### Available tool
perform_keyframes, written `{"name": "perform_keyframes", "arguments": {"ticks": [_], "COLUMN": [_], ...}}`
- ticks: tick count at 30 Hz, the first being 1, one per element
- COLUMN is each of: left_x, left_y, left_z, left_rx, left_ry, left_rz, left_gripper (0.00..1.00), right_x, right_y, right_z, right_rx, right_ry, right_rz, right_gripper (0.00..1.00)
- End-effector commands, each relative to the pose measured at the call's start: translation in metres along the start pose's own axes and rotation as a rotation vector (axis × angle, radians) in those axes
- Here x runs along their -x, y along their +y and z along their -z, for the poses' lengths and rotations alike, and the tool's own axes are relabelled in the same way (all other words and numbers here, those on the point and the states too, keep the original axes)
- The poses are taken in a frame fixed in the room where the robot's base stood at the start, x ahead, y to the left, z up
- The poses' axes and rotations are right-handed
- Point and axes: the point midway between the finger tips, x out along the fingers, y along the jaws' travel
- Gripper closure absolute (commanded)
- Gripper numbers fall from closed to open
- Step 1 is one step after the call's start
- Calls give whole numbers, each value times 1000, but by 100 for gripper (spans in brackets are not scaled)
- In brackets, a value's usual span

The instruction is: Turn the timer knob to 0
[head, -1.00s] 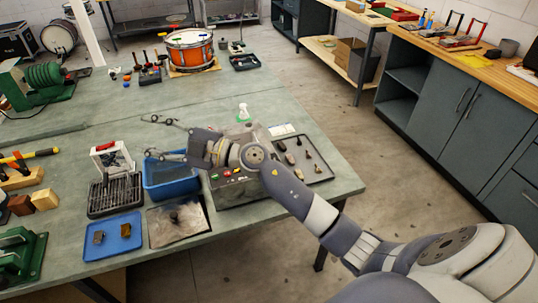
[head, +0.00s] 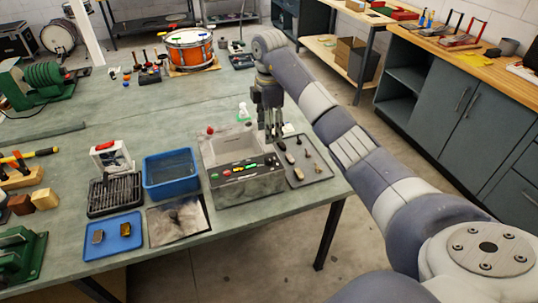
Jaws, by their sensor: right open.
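A grey box-shaped machine (head: 212,153) with an open basin stands near the table's right end. Its dark sloping front panel (head: 245,170) carries several small red, green and yellow controls. Which of them is the timer knob, and its setting, is too small to tell. My right gripper (head: 273,135) points down with its fingers apart and empty, at the machine's back right corner in the picture. Whether it touches anything I cannot tell. My left gripper is out of view.
A dark tray (head: 319,171) with brushes and small tools lies right of the machine. A blue bin (head: 170,174), a black rack (head: 114,196), a blue tray (head: 112,237) and a metal plate (head: 178,221) lie left. An orange drum (head: 189,52) stands behind. The table middle is clear.

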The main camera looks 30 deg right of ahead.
Motion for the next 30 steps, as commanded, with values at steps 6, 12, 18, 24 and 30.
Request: {"name": "perform_keyframes", "arguments": {"ticks": [6,12,18,24,30], "left_x": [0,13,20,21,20], "left_y": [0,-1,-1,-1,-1], "left_z": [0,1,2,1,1], "left_rx": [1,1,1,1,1], "left_ry": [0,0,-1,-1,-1], "left_rz": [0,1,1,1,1], "left_gripper": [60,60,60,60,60], "right_x": [-32,-70,-96,-106,-106], "right_y": [-2,-2,-1,-1,-1], "right_z": [1,1,2,2,2], "right_rx": [2,4,4,6,6], "right_ry": [2,2,3,2,2], "right_rz": [9,9,4,2,1], "right_gripper": [54,54,54,54,54]}}
